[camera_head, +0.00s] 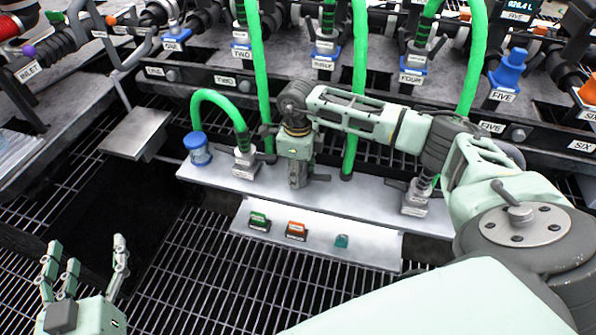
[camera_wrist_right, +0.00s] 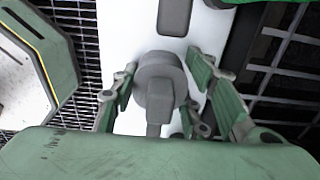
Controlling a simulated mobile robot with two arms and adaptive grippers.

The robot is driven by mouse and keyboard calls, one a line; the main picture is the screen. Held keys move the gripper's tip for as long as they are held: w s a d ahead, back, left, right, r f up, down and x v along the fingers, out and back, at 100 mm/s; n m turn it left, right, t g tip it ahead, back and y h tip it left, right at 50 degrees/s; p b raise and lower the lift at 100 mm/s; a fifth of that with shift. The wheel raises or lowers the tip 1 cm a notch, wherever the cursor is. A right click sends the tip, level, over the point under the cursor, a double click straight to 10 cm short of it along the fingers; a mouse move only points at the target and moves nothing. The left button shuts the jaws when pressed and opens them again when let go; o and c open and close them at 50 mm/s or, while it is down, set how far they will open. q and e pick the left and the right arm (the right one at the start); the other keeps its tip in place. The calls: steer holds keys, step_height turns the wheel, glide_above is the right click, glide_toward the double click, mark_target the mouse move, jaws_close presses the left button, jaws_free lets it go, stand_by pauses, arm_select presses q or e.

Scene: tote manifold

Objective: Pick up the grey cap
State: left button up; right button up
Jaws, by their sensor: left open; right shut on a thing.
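The grey cap (camera_wrist_right: 158,85) is round with a narrow raised handle. In the right wrist view it sits between the fingers of my right gripper (camera_wrist_right: 172,95), which is shut on it. In the head view my right gripper (camera_head: 297,172) points down at the white shelf, between green hoses. There its fingers hide most of the cap, and I cannot tell whether the cap touches the shelf. My left gripper (camera_head: 88,258) is open and empty at the lower left, over the dark floor grating.
A lower ledge (camera_head: 372,250) holds small green, orange and teal pieces. Labelled manifold valves with a blue cap (camera_head: 509,68) stand behind. Grating lies in front.

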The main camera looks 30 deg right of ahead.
steer(key=shift+r, duration=0.2)
step_height(320, 180, up, 4)
steer(key=shift+f+p, duration=0.1)
steer(key=shift+p, duration=0.65)
steer(key=s+r, duration=0.1)
steer(key=s+d+r+p, duration=0.1)
steer(key=s, duration=0.1)
steer(key=shift+s+r, duration=0.15)
steer(key=shift+s, duration=0.1)
arm_select(q)
steer(key=s+a+f+g+y+p, duration=0.1)
steer(key=s+a+f+g+y, duration=0.2)
steer(key=s+f+g, duration=0.7)
steer(key=shift+s+a+f+n, duration=0.3)
steer(key=shift+s+a+f, duration=0.9)
steer(key=shift+s+f, duration=0.75)
arm_select(e)
steer(key=s+d+r, duration=0.1)
steer(key=s+r, duration=0.3)
steer(key=s, duration=0.4)
steer(key=shift+r, duration=0.3)
arm_select(q)
steer(key=shift+w+f, duration=0.2)
steer(key=shift+w, duration=0.15)
